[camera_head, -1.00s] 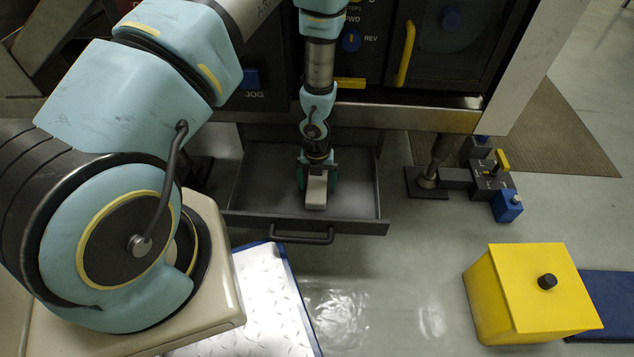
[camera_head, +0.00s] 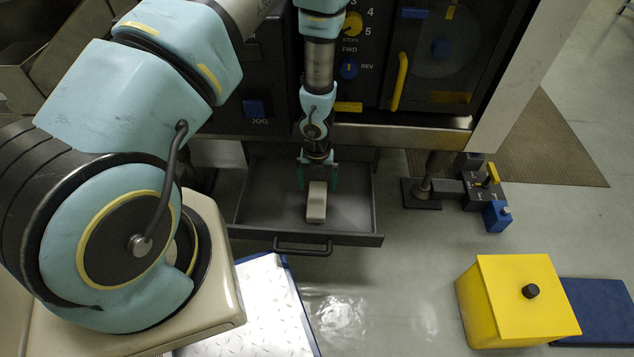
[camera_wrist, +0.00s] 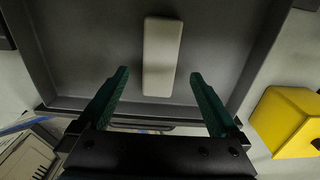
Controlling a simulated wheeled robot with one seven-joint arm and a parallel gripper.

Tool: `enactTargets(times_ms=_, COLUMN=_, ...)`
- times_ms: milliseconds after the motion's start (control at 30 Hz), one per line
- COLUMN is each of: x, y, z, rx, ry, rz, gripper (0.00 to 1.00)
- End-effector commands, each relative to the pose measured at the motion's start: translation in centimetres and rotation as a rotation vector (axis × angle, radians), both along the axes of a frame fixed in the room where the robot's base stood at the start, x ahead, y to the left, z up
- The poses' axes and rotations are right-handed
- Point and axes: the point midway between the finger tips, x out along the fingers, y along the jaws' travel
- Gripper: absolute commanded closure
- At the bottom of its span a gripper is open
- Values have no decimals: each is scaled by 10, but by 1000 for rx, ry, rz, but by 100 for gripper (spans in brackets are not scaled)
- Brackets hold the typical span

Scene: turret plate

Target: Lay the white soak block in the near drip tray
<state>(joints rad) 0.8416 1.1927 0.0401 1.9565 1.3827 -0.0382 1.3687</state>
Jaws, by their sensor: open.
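The white soak block (camera_head: 317,201) lies in the pulled-out grey drip tray (camera_head: 354,235) under the machine. In the wrist view the block (camera_wrist: 162,56) lies lengthwise on the dark floor of the tray (camera_wrist: 85,40), clear of its walls. My gripper (camera_head: 318,177) is over the tray, at the block's far end in the head view. In the wrist view its two green fingers (camera_wrist: 160,74) are spread wide, with a gap on each side of the block. Neither finger touches it.
The tray's front handle (camera_head: 303,248) faces the open floor. A yellow box with a black knob (camera_head: 510,295) stands at the right beside a dark blue mat (camera_head: 605,308). A machine foot (camera_head: 422,190) stands right of the tray. A metal tread plate (camera_head: 255,310) lies in front.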

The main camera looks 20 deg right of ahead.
Motion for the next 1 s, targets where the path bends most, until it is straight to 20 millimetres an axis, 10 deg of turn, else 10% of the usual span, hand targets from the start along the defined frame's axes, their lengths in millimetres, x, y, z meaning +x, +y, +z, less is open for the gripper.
enactTargets(times_ms=300, x=0, y=0, z=47, rx=0, ry=0, rz=0, gripper=1)
enactTargets(times_ms=1000, x=0, y=0, z=50, rx=0, ry=0, rz=0, gripper=1)
